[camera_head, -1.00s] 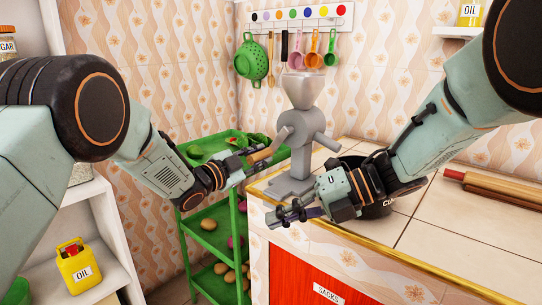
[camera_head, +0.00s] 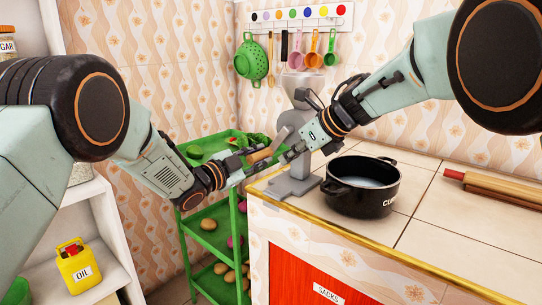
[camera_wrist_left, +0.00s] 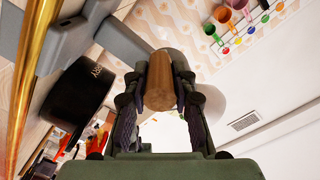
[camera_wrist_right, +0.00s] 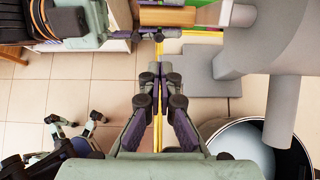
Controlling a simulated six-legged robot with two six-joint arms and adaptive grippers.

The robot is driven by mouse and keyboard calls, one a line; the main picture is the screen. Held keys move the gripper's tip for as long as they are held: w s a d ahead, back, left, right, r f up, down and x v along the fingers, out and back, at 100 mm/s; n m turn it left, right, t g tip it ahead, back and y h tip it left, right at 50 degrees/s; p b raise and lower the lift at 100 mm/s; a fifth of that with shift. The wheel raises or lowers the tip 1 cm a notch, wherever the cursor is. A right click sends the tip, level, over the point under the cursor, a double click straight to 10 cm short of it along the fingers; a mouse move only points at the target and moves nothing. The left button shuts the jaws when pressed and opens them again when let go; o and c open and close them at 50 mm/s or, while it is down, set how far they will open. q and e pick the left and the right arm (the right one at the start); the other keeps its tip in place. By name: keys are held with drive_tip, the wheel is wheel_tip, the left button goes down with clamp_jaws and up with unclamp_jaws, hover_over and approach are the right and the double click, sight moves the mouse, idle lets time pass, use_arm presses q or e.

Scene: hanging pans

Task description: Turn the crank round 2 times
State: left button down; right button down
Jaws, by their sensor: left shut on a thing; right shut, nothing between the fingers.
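A grey grinder (camera_head: 290,186) stands at the counter's left corner, its middle partly hidden by my right arm. Its crank has a wooden handle (camera_head: 259,156) that sticks out to the left, past the counter edge. My left gripper (camera_head: 246,160) is shut on the wooden handle; in the left wrist view the handle (camera_wrist_left: 160,85) sits between the fingers. My right gripper (camera_head: 288,157) is shut and empty in front of the grinder, near the crank. In the right wrist view its fingertips (camera_wrist_right: 157,70) are together, with the handle (camera_wrist_right: 167,17) beyond them.
A black pot (camera_head: 360,202) stands on the counter just right of the grinder. A rolling pin (camera_head: 495,190) lies farther right. A green shelf cart (camera_head: 209,238) stands left of the counter. Utensils hang from a wall rack (camera_head: 300,20). The front right counter is clear.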

sight(261, 159)
drive_tip(key=shift+w+a+f, duration=0.25)
drive_tip(key=shift+w+a, duration=0.3)
drive_tip(key=shift+a, duration=0.2)
drive_tip(key=shift+w+a+f, duration=0.25)
drive_tip(key=shift+w+a, duration=0.3)
drive_tip(key=shift+a, duration=0.25)
drive_tip(key=shift+w+a+f, duration=0.25)
drive_tip(key=shift+w+a, duration=0.3)
drive_tip(key=shift+a, duration=0.2)
use_arm(q)
drive_tip(key=shift+d, duration=0.15)
use_arm(e)
drive_tip(key=shift+w+a+r, duration=0.1)
drive_tip(key=shift+w+a, duration=0.2)
drive_tip(key=shift+a, duration=0.1)
use_arm(q)
drive_tip(key=shift+s+d, duration=0.1)
